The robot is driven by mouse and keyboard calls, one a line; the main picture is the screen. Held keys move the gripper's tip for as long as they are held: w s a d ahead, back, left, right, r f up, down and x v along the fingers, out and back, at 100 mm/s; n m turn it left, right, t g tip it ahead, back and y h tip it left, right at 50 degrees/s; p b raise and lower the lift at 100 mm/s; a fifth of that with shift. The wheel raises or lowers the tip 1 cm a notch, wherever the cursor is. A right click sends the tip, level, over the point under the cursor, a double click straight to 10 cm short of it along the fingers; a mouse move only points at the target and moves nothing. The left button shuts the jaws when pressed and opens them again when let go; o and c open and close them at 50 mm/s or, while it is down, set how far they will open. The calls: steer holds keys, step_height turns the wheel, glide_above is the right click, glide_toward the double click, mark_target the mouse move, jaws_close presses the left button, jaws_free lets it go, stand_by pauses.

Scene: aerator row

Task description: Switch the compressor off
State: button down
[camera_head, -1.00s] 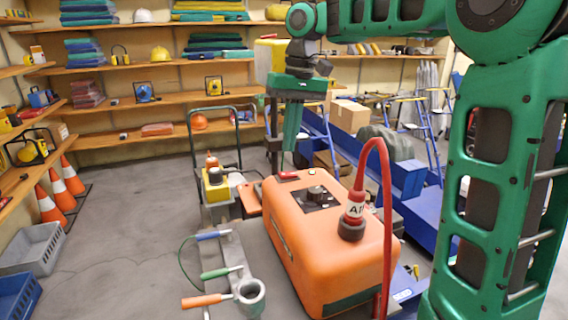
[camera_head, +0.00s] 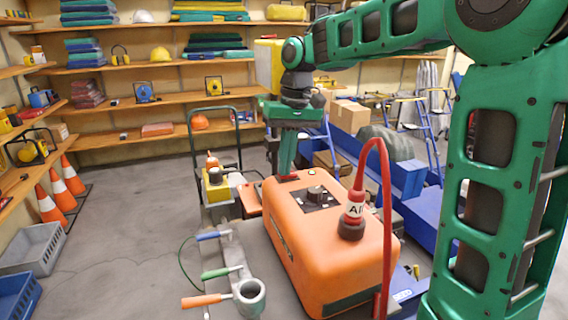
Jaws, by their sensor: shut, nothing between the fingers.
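The orange compressor (camera_head: 325,245) stands in the middle of the view. A small red switch (camera_head: 289,177) sits on its top near the far left edge, partly hidden by my fingertips. A dark panel with a black knob (camera_head: 316,195) is beside the switch. My green gripper (camera_head: 287,170) is shut and empty, pointing down with its tips at the switch. I cannot tell whether the tips touch it or which way the switch is set. A red hose with a white-labelled fitting (camera_head: 355,208) rises from the compressor's top right.
A grey pipe piece with coloured-handled valves (camera_head: 222,272) lies left of the compressor. A yellow and grey trolley (camera_head: 216,188) stands behind it. Traffic cones (camera_head: 53,200) and a grey crate (camera_head: 30,250) are at left. The floor between is clear.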

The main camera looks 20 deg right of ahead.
steer(key=shift+s+a+f, duration=0.15)
steer(key=shift+f, duration=0.25)
steer(key=shift+d, duration=1)
step_height(320, 180, up, 8)
step_height(320, 180, up, 6)
glide_above(294, 173)
steer(key=shift+d, duration=0.35)
stand_by(0.6)
stand_by(0.3)
steer(key=shift+w+a+r, duration=0.25)
steer(key=shift+a, duration=0.35)
